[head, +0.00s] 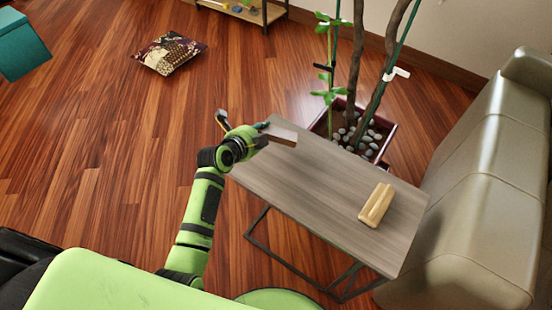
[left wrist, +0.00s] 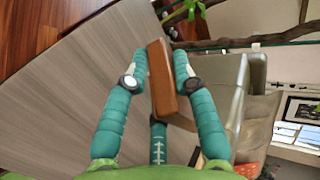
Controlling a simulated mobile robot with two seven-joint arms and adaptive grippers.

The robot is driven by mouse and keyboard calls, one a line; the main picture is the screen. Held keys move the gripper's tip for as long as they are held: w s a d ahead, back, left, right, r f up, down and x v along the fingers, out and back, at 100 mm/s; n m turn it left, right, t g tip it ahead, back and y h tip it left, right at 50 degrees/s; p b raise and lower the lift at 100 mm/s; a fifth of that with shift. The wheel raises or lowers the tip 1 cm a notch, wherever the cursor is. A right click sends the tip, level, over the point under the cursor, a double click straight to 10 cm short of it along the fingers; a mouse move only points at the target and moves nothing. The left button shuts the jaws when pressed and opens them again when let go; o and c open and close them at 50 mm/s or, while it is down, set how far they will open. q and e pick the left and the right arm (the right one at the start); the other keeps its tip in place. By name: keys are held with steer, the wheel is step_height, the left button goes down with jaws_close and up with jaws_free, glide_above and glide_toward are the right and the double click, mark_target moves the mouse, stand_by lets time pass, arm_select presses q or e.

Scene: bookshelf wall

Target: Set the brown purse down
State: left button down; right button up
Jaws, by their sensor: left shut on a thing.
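The brown purse (head: 283,136) is a small, flat, box-like thing in the head view, held at the back left part of the grey-brown table (head: 330,178). My left gripper (head: 264,134) is shut on it. In the left wrist view the purse (left wrist: 161,80) stands between the two teal fingers, with the tabletop (left wrist: 75,95) behind and to the left. I cannot tell whether the purse touches the tabletop. My right gripper is in neither view.
A tan block-like object (head: 377,204) lies on the table's right part. A potted plant (head: 355,130) stands behind the table, and a beige sofa (head: 480,190) is at its right. A patterned cushion (head: 170,53) lies on the floor. The table's middle is clear.

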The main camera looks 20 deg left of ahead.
arm_select(q)
step_height(320, 180, down, 4)
steer(key=shift+r+b, duration=0.15)
steer(key=shift+b, duration=1.05)
steer(key=shift+f+b, duration=0.35)
steer(key=shift+f, duration=0.15)
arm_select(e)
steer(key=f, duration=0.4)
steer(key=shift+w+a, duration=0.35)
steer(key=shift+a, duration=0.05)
arm_select(q)
steer(key=c, duration=1.2)
jaws_free()
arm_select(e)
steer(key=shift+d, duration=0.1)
arm_select(q)
steer(key=shift+r, duration=0.1)
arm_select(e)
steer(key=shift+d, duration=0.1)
